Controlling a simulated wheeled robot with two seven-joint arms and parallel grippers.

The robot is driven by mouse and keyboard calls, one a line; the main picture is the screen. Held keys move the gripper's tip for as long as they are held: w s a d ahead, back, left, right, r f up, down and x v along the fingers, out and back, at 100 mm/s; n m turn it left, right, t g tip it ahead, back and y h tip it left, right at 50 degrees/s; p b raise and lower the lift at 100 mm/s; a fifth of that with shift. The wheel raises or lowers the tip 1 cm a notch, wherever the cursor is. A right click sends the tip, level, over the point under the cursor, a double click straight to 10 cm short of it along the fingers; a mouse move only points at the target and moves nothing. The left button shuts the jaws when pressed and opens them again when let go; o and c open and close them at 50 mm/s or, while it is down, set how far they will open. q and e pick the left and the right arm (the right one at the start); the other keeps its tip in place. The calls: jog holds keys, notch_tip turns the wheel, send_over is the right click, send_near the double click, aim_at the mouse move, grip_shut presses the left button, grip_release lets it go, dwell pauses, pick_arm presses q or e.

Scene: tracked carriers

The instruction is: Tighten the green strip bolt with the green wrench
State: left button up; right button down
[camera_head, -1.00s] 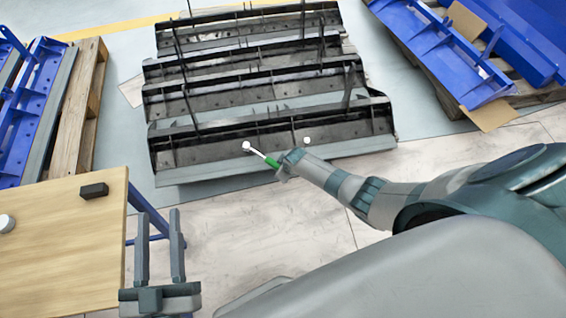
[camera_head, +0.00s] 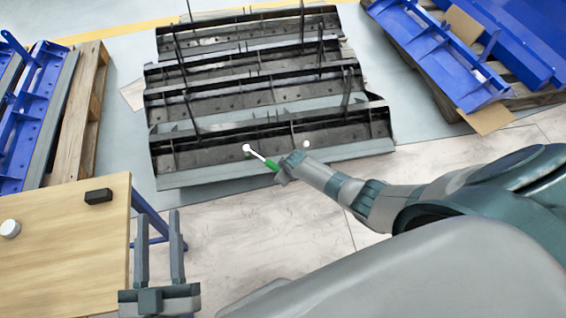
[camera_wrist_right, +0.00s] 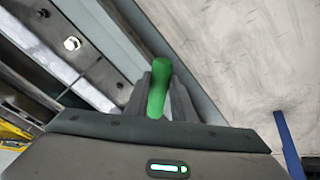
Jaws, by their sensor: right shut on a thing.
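My right gripper (camera_head: 285,170) is shut on the green handle of the wrench (camera_head: 270,163). The wrench's pale shaft and head point up and left, over the nearest dark carrier. The head overlaps the carrier's face in the picture; I cannot tell whether it touches or sits on a bolt. A pale bolt (camera_head: 307,144) shows on that carrier, right of the wrench head. The right wrist view shows the green handle (camera_wrist_right: 158,88) between the fingers and a silver hex bolt (camera_wrist_right: 72,43) on a dark strip. No green strip is visible. My left gripper (camera_head: 159,218) is open and empty.
Several dark carriers (camera_head: 262,100) with upright posts lie in rows ahead. A wooden table (camera_head: 60,255) at left holds a black block (camera_head: 98,196) and a white cylinder (camera_head: 10,229). Blue frames on pallets stand left (camera_head: 85,110) and right (camera_head: 440,50). Floor between table and carriers is clear.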

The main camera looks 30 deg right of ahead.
jog(key=shift+w+p+v, duration=0.2)
jog(key=shift+p+v, duration=0.8)
jog(key=shift+p, duration=0.1)
jog(key=shift+w+p+v, duration=0.15)
jog(key=shift+p+v, duration=0.85)
jog(key=shift+p, duration=0.1)
jog(key=shift+a+r, duration=0.1)
jog(key=shift+a, duration=0.05)
